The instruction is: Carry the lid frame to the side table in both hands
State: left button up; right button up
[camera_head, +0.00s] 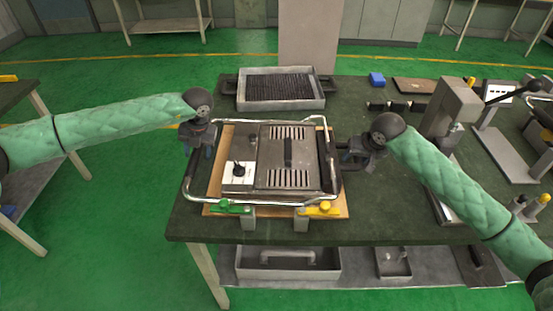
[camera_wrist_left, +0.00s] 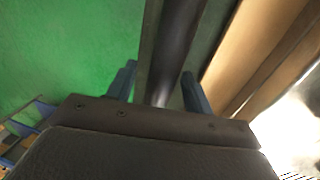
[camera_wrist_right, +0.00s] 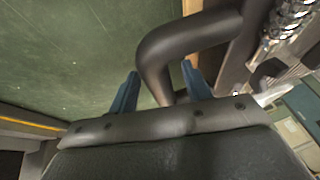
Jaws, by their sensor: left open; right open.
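The lid frame (camera_head: 290,155), a slotted metal panel with a dark handle, a knob and bent chrome tubing, lies on a wooden board (camera_head: 222,208) on the green-topped workbench. My left gripper (camera_head: 200,150) is at its left edge; in the left wrist view a dark bar (camera_wrist_left: 172,50) passes between the open fingers (camera_wrist_left: 158,82). My right gripper (camera_head: 358,155) is at its right side; in the right wrist view a dark bent handle (camera_wrist_right: 180,45) lies between the open fingers (camera_wrist_right: 160,85). Another table (camera_head: 12,95) stands at the left, partly out of view.
A green clamp (camera_head: 232,207) and a yellow clamp (camera_head: 320,209) sit at the board's front edge. A grey tray with a dark ribbed element (camera_head: 280,90) stands behind. A lever press (camera_head: 452,105) stands at the right. Green floor lies open between the tables.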

pick_arm(q)
grip_shut()
pick_arm(e)
grip_shut()
pick_arm(q)
jog(key=shift+r, duration=0.1)
dwell(0.8)
jog(key=shift+w+r, duration=0.1)
jog(key=shift+r, duration=0.05)
pick_arm(e)
jog(key=shift+r, duration=0.2)
jog(key=shift+w, duration=0.15)
